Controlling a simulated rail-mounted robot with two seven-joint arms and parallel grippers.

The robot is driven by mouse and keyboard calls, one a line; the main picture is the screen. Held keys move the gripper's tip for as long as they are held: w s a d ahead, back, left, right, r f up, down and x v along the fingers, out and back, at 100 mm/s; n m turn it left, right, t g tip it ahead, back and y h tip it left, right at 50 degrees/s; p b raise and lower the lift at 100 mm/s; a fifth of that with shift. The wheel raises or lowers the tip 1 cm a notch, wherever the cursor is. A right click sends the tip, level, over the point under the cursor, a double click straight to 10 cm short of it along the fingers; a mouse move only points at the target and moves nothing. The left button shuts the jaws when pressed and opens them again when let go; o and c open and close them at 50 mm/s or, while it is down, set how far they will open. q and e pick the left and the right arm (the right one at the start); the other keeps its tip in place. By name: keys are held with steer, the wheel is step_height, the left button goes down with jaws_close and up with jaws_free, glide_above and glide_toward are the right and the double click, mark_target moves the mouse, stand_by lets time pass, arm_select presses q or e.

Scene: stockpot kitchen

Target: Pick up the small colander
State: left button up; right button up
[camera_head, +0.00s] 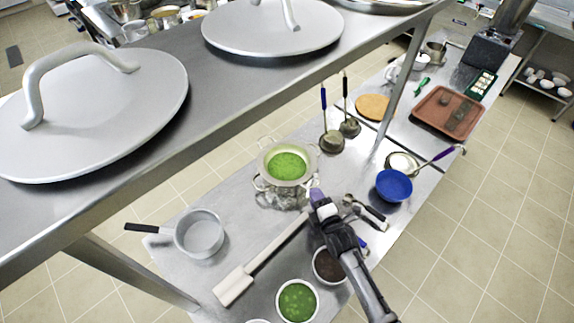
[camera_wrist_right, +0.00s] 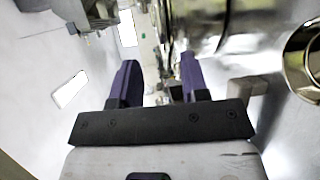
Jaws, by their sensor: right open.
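A light metal vessel with side handles, which looks like the small colander (camera_head: 268,157), shows in the head view at the middle of the steel table, with green contents inside. It sits over shiny metalware (camera_head: 283,200); I cannot tell exactly how they fit together. My right gripper (camera_head: 316,195) is just to the lower right of it, with no clear contact. In the right wrist view the purple fingers (camera_wrist_right: 158,65) are apart with nothing gripped between them. Shiny metal (camera_wrist_right: 212,22) is close beyond the right finger. My left gripper is out of view.
A saucepan (camera_head: 200,235) stands to the left, and a white paddle (camera_head: 235,286) lies in front. Bowls of green (camera_head: 297,300) and dark food (camera_head: 328,266) are near the front edge. A blue bowl (camera_head: 394,186) is to the right.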

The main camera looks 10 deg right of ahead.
mark_target(310, 188)
steer(key=shift+f+x, duration=0.15)
steer(key=shift+x, duration=1.15)
steer(key=shift+f+x, duration=0.15)
steer(key=shift+x, duration=1.2)
steer(key=shift+s+d, duration=0.1)
jaws_close()
steer(key=shift+r, duration=0.15)
